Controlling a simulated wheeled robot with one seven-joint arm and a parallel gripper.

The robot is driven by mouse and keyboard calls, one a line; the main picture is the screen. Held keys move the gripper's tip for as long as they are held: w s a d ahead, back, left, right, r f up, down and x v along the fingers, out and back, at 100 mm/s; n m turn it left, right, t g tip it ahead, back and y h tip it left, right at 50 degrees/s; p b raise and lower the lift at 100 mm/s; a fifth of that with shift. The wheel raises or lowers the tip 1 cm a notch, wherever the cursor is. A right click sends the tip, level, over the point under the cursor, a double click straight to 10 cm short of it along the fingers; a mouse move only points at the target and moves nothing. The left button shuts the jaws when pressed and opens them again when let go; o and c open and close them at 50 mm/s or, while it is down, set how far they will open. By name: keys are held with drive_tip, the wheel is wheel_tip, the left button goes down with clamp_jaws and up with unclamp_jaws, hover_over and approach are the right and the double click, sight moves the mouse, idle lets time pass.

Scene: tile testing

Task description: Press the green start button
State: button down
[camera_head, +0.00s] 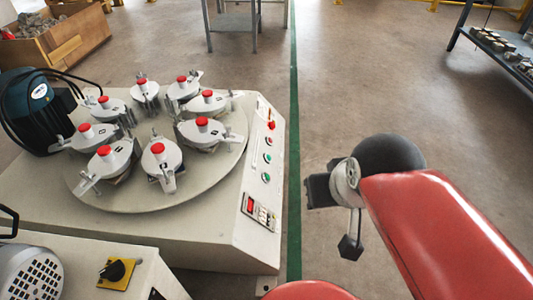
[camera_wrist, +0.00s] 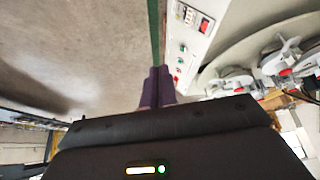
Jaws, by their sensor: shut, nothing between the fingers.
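The green start button (camera_head: 266,177) appears as a small round button on the sloped control panel of the white machine. It also shows in the wrist view (camera_wrist: 183,48), where the panel is upper right.
A red knob (camera_head: 271,125) and other small buttons share the panel, with a display (camera_head: 259,211) at its near end. A turntable (camera_head: 215,172) bears several red-capped clamps. Open floor (camera_head: 340,90) lies right of the machine; a shelf (camera_head: 500,55) stands at the far right.

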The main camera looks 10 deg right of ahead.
drive_tip(key=w+d+f+m+t+p, duration=0.1)
drive_tip(key=w+d+m, duration=0.1)
drive_tip(key=w, duration=0.7)
drive_tip(key=w+d+f+m+t+h+p, duration=0.1)
drive_tip(key=w+d+f+m, duration=0.15)
drive_tip(key=w, duration=0.55)
drive_tip(key=w+d+m+t+p, duration=0.1)
drive_tip(key=w+d+m+p, duration=0.15)
drive_tip(key=w, duration=0.65)
drive_tip(key=w+a+f+m+t+y+p, duration=0.1)
drive_tip(key=w+f+m+y, duration=0.2)
drive_tip(key=f, duration=0.6)
drive_tip(key=w+a+f+m+t+y+p, duration=0.1)
drive_tip(key=w+f+m+t+y, duration=0.1)
drive_tip(key=w+f+m+y, duration=0.2)
drive_tip(key=w+f, duration=0.3)
drive_tip(key=f, duration=0.2)
drive_tip(key=shift+w+a+f+m, duration=0.15)
drive_tip(key=shift+a+f+m, duration=0.15)
drive_tip(key=shift+a, duration=0.05)
